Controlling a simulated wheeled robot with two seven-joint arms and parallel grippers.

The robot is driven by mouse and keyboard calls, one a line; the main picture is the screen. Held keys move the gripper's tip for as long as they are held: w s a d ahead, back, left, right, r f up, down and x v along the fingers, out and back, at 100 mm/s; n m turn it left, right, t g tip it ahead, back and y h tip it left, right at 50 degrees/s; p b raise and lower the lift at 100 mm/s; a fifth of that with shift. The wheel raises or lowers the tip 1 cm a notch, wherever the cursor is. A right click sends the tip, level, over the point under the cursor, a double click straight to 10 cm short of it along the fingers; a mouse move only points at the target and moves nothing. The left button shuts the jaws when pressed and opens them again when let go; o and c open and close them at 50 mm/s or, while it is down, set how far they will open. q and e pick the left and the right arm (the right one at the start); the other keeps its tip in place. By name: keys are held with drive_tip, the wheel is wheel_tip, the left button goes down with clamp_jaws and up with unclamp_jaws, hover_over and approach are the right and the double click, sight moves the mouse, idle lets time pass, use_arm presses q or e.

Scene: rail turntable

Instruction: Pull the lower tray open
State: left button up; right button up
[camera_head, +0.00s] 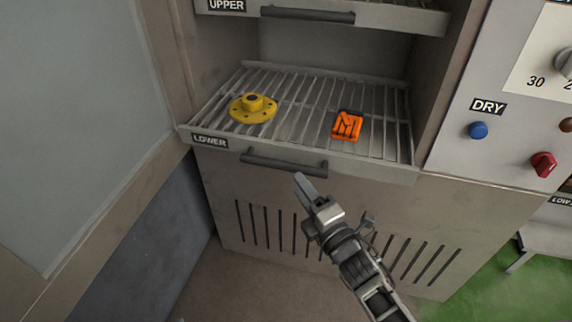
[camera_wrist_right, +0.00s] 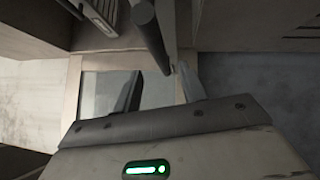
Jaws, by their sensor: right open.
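The lower tray (camera_head: 300,157) is a wire rack with a grey front lip marked LOWER, and its front stands at the cabinet opening. Its dark bar handle (camera_head: 284,163) runs along the front below the lip; it also shows as a dark bar in the right wrist view (camera_wrist_right: 148,28). My right gripper (camera_head: 305,186) is open and empty, just below and in front of the handle's right end. In the wrist view the bar's end lies toward the gap between the fingers; I cannot tell whether they touch it. My left gripper is not in view.
A yellow flanged part (camera_head: 252,108) and an orange part (camera_head: 347,126) lie on the lower tray. The upper tray (camera_head: 390,15) with its own handle is above. An open door (camera_head: 85,110) stands at left. A control panel (camera_head: 515,125) is at right. Floor in front is clear.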

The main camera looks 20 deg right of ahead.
sight(290, 171)
drive_tip(key=x, duration=0.6)
drive_tip(key=shift+w, duration=0.15)
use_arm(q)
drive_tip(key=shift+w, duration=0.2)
use_arm(e)
drive_tip(key=shift+w+a+r, duration=0.1)
drive_tip(key=shift+w+a, duration=0.05)
drive_tip(key=shift+w, duration=0.45)
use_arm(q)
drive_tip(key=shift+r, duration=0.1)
